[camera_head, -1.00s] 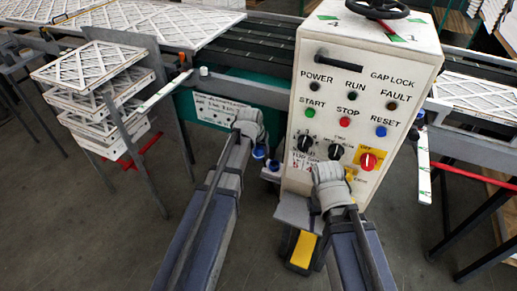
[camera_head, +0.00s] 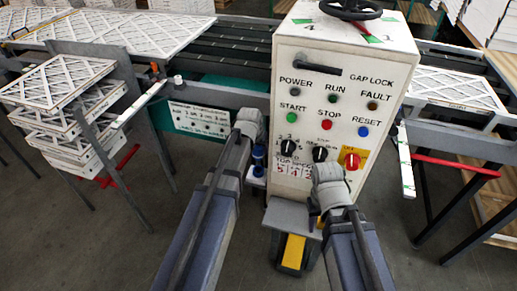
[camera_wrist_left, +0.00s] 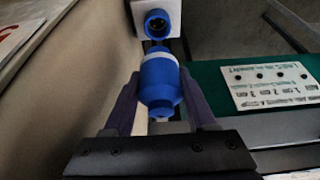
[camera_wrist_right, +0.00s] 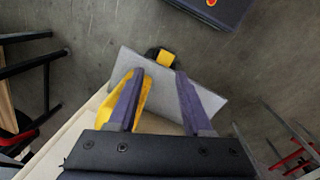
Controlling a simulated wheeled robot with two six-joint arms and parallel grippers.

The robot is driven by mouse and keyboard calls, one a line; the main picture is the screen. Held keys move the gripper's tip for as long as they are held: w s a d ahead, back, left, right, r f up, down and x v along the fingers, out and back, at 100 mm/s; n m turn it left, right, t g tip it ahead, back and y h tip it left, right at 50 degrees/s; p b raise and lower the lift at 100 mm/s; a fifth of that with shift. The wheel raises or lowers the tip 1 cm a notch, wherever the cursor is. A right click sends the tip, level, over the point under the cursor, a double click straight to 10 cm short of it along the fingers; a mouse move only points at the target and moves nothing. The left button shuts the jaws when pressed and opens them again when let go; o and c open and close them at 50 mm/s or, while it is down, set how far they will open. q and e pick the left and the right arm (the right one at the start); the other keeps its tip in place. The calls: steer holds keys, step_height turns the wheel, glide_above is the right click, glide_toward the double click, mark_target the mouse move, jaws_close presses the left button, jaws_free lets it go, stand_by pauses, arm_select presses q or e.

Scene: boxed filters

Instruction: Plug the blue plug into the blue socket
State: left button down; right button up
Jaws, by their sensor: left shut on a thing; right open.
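The blue plug (camera_wrist_left: 160,88), with a pale band round it, is held between the fingers of my left gripper (camera_wrist_left: 160,100). The blue socket (camera_wrist_left: 157,24) sits on a white mount just ahead of the plug's nose, and its dark opening faces the plug. The plug is outside the socket; I cannot tell whether they touch. In the head view the plug (camera_head: 258,152) shows at my left gripper, with the socket (camera_head: 258,171) just below it beside the control box. My right gripper (camera_wrist_right: 158,85) is open and empty, low in front of the box.
The white control box (camera_head: 340,110) with buttons and knobs stands close to both grippers. A grey ledge with a yellow-marked pedal (camera_head: 293,250) is below my right gripper. Stacked filters (camera_head: 65,85) stand left. A conveyor runs behind.

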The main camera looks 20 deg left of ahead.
mark_target(258, 158)
arm_select(q)
steer(key=shift+f+b, duration=2.35)
steer(key=shift+f, duration=0.25)
steer(key=shift+f+b, duration=1.9)
steer(key=shift+c, duration=0.6)
jaws_free()
steer(key=shift+r, duration=0.1)
steer(key=shift+r, duration=0.1)
steer(key=p+v, duration=0.7)
steer(key=shift+s+r, duration=0.2)
steer(key=shift+r, duration=0.1)
